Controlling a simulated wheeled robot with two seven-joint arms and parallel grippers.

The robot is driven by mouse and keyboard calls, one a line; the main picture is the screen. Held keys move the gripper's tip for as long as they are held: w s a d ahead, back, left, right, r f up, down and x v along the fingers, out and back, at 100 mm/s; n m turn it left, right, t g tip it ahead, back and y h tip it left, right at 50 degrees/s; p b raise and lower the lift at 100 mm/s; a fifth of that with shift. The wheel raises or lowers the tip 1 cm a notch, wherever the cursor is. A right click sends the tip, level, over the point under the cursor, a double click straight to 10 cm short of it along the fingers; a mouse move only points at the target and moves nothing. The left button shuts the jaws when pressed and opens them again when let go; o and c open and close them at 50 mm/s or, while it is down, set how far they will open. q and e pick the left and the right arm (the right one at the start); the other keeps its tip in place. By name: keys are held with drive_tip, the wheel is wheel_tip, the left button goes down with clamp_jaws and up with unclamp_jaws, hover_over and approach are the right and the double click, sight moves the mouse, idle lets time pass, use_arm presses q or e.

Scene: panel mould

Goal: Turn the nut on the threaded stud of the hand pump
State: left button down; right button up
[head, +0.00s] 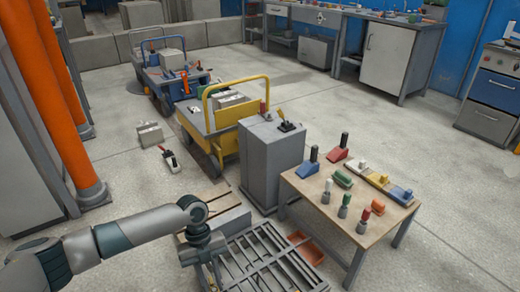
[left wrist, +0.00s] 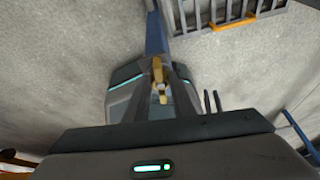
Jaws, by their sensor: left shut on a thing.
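In the head view my left arm comes in from the left and bends down to my left gripper (head: 212,275) beside the left side of a grey barred frame. In the left wrist view the two dark fingers of my left gripper (left wrist: 160,100) are closed around a small brass-yellow piece (left wrist: 158,72), which looks like the nut. A blue bar (left wrist: 155,35) rises just beyond it. The stud and the pump's body cannot be made out clearly. My right gripper shows in neither view.
The grey barred frame (head: 265,262) lies at the bottom, with a red tray (head: 306,247) beside it. A wooden table (head: 345,205) with coloured blocks stands right, a grey cabinet (head: 270,160) behind. A yellow cart (head: 225,118) stands farther back. Open floor lies at left.

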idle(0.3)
use_arm(q)
drive_tip(key=shift+d+f+m+y+b, duration=0.15)
drive_tip(key=shift+m+y+b, duration=0.35)
drive_tip(key=shift+m, duration=0.5)
drive_tip(key=shift+r+m, duration=0.2)
drive_tip(key=shift+m, duration=0.5)
drive_tip(key=c, duration=1.4)
unclamp_jaws()
drive_tip(key=shift+c, duration=0.2)
drive_tip(key=shift+w, duration=0.1)
drive_tip(key=d+p+v, duration=0.1)
drive_tip(key=v, duration=1.6)
drive_tip(key=shift+w+a+p, duration=0.2)
drive_tip(key=shift+a+p, duration=0.05)
drive_tip(key=shift+p, duration=0.05)
drive_tip(key=shift+r, duration=0.15)
